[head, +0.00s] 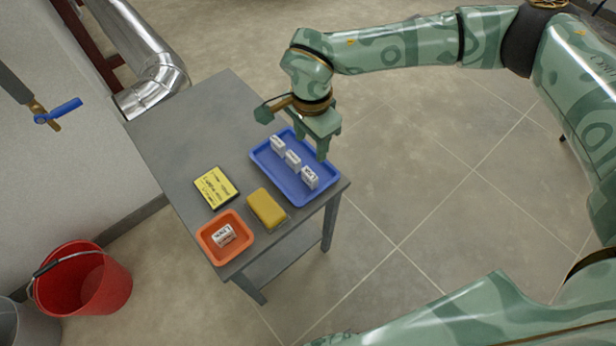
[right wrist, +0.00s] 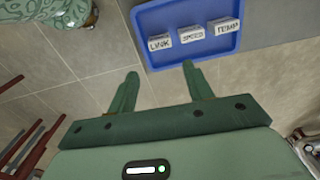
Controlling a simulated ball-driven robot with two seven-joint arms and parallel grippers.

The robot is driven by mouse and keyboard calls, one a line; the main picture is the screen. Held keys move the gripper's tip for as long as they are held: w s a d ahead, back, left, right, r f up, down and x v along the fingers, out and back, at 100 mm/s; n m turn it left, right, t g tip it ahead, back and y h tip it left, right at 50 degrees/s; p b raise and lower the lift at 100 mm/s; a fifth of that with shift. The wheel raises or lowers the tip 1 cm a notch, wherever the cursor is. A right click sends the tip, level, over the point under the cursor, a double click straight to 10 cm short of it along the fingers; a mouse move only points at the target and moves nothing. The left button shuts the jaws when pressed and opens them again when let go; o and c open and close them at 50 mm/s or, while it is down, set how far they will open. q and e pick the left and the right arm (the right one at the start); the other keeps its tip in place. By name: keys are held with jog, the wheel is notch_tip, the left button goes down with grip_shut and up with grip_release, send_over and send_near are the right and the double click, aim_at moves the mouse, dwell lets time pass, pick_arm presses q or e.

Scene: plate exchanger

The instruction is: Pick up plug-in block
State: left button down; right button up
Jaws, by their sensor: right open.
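Three white plug-in blocks stand in a row in a blue tray (head: 265,157). In the right wrist view they read LINK (right wrist: 159,41), SPEED (right wrist: 191,34) and TEMP (right wrist: 226,28). Another white labelled block (head: 223,235) sits in an orange tray (head: 204,240); its lettering is too small to read surely. My right gripper (head: 318,146) is above the blue tray's far right side, pointing down. In the right wrist view its two fingers (right wrist: 160,72) are apart with nothing between them, short of the tray's edge. My left gripper is not in view.
The trays stand on a grey table (head: 180,130). A yellow sponge-like block (head: 266,208) and a yellow written card (head: 215,187) lie beside them. A red bucket (head: 85,280) stands on the floor at left. A blue-handled valve (head: 58,110) is on the wall side.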

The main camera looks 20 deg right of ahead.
jog(key=b, duration=0.2)
send_over(309, 173)
notch_tip(309, 173, down, 7)
jog(key=shift+r, duration=0.1)
notch_tip(309, 173, down, 4)
jog(key=b, duration=0.3)
jog(key=shift+f, duration=0.3)
jog(key=shift+r, duration=0.1)
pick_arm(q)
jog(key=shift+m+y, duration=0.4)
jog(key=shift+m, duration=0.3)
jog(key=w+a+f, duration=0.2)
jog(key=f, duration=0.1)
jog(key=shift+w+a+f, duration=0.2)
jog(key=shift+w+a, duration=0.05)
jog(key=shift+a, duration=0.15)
pick_arm(e)
jog(key=shift+r, duration=0.1)
jog(key=c, duration=0.7)
